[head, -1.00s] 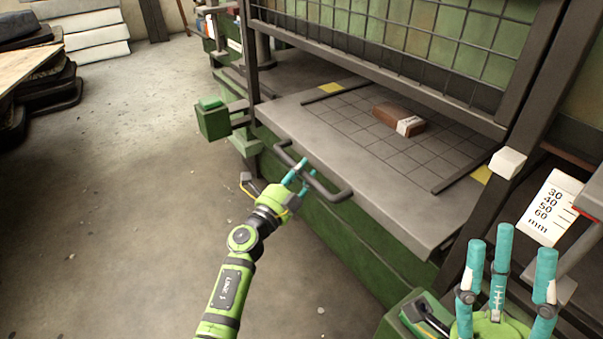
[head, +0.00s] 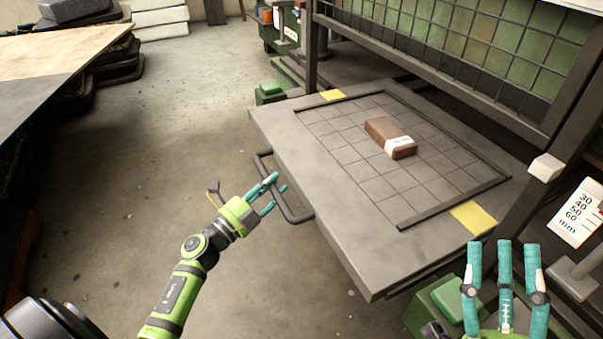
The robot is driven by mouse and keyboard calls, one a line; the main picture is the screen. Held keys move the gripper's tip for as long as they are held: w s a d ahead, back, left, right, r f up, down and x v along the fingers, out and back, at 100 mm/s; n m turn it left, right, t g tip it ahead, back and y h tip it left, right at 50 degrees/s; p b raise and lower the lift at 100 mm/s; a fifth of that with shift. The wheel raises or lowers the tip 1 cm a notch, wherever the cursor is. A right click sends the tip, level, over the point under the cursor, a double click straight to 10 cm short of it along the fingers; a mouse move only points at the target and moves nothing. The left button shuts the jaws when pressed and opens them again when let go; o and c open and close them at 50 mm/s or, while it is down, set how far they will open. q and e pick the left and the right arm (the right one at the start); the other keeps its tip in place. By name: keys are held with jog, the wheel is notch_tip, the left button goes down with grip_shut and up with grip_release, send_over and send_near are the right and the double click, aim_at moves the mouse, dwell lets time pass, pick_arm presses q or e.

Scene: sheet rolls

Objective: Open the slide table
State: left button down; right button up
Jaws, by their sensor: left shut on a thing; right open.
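The grey slide table (head: 330,195) stands well out from the green machine, its gridded top in view. Its dark bar handle (head: 295,215) runs along the front edge at the left. My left gripper (head: 272,189) is at the handle, its teal fingers shut on the bar. My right gripper (head: 505,265) is at the lower right with its teal fingers spread and pointing up. It is open and empty, apart from the slide table.
A brown block with a white label (head: 390,138) lies on the gridded top. A wire mesh guard (head: 480,50) stands behind the table. A wooden-topped table (head: 50,60) is at the far left. The concrete floor (head: 160,150) between is clear.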

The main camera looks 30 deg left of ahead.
pick_arm(q)
jog(key=s+a+p, duration=0.1)
jog(key=s+a, duration=1)
jog(key=s, duration=0.3)
jog(key=shift+s+a, duration=0.2)
jog(key=shift+s, duration=0.05)
pick_arm(e)
jog(key=w+f+g+h, duration=0.1)
jog(key=f, duration=0.1)
jog(key=w+f+m+g+h, duration=0.1)
jog(key=w+f, duration=0.1)
jog(key=w+d+f+g+h, duration=0.1)
jog(key=f, duration=0.2)
jog(key=shift+w+m+g+h, duration=0.25)
jog(key=shift+m+g+h, duration=0.05)
jog(key=shift+g, duration=0.1)
jog(key=shift+d, duration=0.1)
pick_arm(q)
jog(key=c, duration=0.9)
grip_release()
jog(key=shift+c, duration=0.2)
jog(key=v, duration=1.2)
